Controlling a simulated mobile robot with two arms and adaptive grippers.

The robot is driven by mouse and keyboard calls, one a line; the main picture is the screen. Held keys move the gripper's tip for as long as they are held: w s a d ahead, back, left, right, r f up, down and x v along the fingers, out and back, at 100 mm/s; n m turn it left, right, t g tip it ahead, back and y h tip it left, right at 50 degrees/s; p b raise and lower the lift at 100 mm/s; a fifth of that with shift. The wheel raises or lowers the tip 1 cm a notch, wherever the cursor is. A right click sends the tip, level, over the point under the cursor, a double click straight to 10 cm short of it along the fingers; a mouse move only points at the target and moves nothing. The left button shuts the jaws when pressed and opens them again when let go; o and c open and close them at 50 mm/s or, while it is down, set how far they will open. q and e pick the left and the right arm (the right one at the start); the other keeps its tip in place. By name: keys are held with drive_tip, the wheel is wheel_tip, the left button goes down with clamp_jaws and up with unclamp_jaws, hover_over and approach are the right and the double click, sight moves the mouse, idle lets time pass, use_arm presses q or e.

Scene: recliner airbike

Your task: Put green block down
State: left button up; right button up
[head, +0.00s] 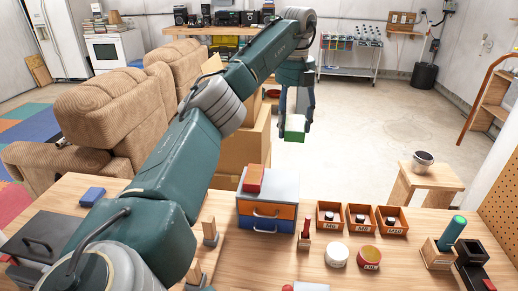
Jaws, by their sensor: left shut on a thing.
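My left gripper (296,121) hangs at the end of my left arm, past the far edge of the workbench, with its fingers pointing down. The block is held up in the air, above and behind the small drawer unit in the picture. The fingers cover part of its sides. My right gripper is not in view.
The wooden workbench (325,275) holds a drawer unit (268,195) with a red block (253,178) on top, a blue block (92,196), orange bins (361,219) and round tins (337,254). Cardboard boxes (236,150) and a recliner (105,120) stand behind. A stool (425,182) stands right.

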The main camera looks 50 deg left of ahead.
use_arm(q)
drive_tip(key=shift+s+a+r, duration=0.1)
drive_tip(key=shift+s+a, duration=0.25)
drive_tip(key=shift+a, duration=0.2)
drive_tip(key=p, duration=0.1)
hover_over(281, 184)
wheel_tip(281, 184, down, 14)
drive_tip(key=shift+f, duration=0.15)
wheel_tip(281, 184, down, 5)
drive_tip(key=shift+f+p, duration=0.15)
drive_tip(key=shift+p, duration=0.4)
drive_tip(key=shift+f, duration=0.15)
drive_tip(key=shift+f, duration=0.1)
drive_tip(key=o, duration=1.2)
